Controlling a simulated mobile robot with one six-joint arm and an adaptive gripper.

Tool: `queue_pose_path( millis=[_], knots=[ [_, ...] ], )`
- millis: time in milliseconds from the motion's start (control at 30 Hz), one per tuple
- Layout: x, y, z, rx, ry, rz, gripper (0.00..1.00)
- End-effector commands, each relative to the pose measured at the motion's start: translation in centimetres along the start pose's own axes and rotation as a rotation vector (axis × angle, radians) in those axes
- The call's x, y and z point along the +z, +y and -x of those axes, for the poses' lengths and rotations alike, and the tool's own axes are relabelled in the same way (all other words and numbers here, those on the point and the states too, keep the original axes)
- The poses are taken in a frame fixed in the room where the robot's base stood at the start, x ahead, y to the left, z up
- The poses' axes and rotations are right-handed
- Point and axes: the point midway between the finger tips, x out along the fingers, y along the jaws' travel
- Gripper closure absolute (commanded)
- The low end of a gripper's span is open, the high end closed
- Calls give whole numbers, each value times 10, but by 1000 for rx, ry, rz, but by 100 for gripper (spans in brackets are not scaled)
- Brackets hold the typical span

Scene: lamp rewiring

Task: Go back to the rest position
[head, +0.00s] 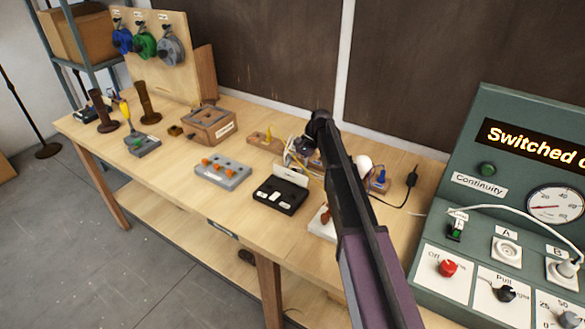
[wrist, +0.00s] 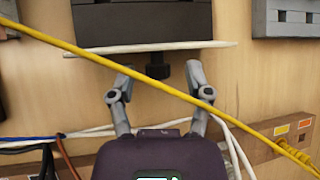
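My gripper (wrist: 160,70) shows in the wrist view with its two grey fingers spread apart. No object is seen clamped between them. A small black knob-like part (wrist: 158,68) shows in the gap, below a white strip (wrist: 150,48) and a dark block (wrist: 140,22); I cannot tell whether a finger touches any of these. A yellow cable (wrist: 110,65) crosses the view over the fingers. In the head view my dark arm reaches over the right half of the workbench, and the gripper is mostly hidden, so its exact height above the bench is unclear.
The wooden workbench (head: 180,205) carries a grey block with orange parts (head: 222,173), a black tray (head: 280,194), a wooden box (head: 209,124) and brown spools. A green test panel (head: 460,205) with knobs and a gauge stands at the right. Loose cables lie around the gripper.

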Motion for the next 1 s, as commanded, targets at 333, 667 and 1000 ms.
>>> queue_pose_path(
  millis=[333, 667, 1000],
  knots=[
    [1, 1, 0, 2, 0, -1, 35],
    [6, 4, 25, -4, 6, -14, 35],
    [55, 54, 38, 33, 128, 71, 35]
  ],
)
